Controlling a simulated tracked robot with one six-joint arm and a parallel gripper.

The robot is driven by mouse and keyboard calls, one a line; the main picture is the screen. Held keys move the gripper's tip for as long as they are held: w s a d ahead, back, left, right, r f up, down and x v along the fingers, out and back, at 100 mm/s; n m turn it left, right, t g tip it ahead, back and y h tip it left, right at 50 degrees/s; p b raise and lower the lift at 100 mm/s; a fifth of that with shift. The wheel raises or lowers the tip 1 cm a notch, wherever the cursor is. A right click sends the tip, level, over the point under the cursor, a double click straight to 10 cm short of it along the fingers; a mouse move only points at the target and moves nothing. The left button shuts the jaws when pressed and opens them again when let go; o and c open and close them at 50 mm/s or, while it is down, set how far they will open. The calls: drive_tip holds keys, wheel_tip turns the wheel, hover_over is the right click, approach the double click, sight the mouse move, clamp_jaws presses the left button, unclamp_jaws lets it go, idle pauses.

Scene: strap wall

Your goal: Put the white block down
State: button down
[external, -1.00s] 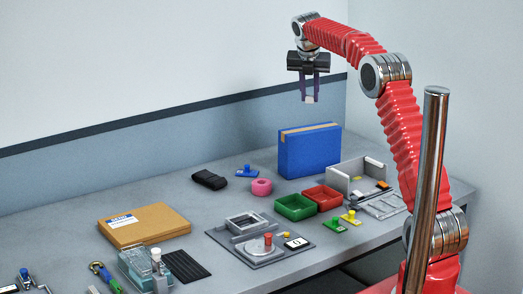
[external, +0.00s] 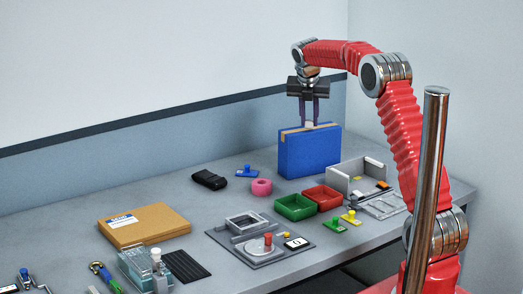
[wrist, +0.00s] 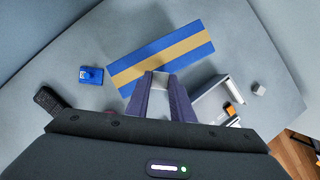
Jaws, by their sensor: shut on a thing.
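My gripper (external: 309,122) points straight down, its purple fingers shut on a small white block (external: 309,125). In the wrist view the block (wrist: 160,78) shows between the fingertips. The blue box (external: 308,154) with a tan stripe stands upright on the table. In the external view the block overlaps the box's top edge; in the wrist view the fingertips overlap the near side of the box top (wrist: 165,57). I cannot tell whether the block touches the box.
A grey open holder (external: 345,178) stands right of the box, with red (external: 322,198) and green (external: 295,207) trays in front. A blue knobbed piece (wrist: 91,75) and a pink ring (external: 261,187) lie left. Another pale block (wrist: 258,89) sits at the right.

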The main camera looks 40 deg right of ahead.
drive_tip(key=shift+f, duration=0.9)
drive_tip(key=c, duration=1.5)
unclamp_jaws()
drive_tip(key=shift+c, duration=0.2)
drive_tip(key=v, duration=1.2)
